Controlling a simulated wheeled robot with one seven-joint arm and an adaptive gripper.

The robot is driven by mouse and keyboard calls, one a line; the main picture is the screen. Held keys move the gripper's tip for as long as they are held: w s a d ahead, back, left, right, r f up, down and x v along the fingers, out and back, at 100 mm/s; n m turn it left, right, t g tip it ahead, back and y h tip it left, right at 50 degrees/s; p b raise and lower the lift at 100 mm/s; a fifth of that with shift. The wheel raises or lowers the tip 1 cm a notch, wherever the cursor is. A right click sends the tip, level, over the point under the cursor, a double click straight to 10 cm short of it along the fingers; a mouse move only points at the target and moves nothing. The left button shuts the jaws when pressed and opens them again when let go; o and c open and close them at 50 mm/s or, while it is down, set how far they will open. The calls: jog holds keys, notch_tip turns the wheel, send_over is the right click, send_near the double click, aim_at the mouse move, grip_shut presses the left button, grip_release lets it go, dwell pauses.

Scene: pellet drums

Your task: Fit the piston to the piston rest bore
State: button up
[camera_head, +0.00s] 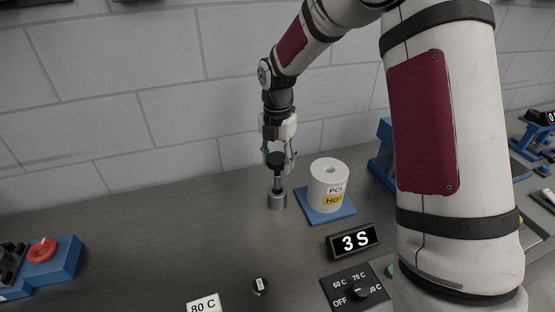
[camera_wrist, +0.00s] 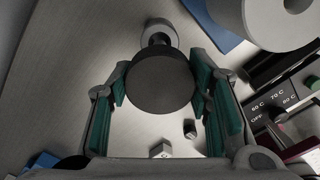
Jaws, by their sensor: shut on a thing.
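The piston (camera_head: 277,160) has a broad dark round head and a thin dark stem. My gripper (camera_head: 280,166) is shut on its head and holds it upright. In the wrist view the head (camera_wrist: 160,84) sits between the green finger pads and hides much of the stem. A short grey metal cylinder, which looks like the piston rest (camera_head: 277,201), stands on the bench directly below. The stem's lower end meets the top of the rest; I cannot tell how deep it sits in the bore. The rest also shows beyond the head in the wrist view (camera_wrist: 153,27).
A white drum (camera_head: 325,190) marked HOT, with a hole on top, stands close right on a blue base (camera_head: 312,214). A "3 S" display (camera_head: 353,241) and a dial panel (camera_head: 345,291) are in front. A blue device (camera_head: 62,262) is far left. The bench between is mostly clear.

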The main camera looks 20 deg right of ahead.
aim_at(277, 175)
jog(key=shift+f+b, duration=0.6)
jog(key=shift+f, duration=2.6)
dwell(0.5)
jog(key=o, duration=1.3)
jog(key=shift+r, duration=0.1)
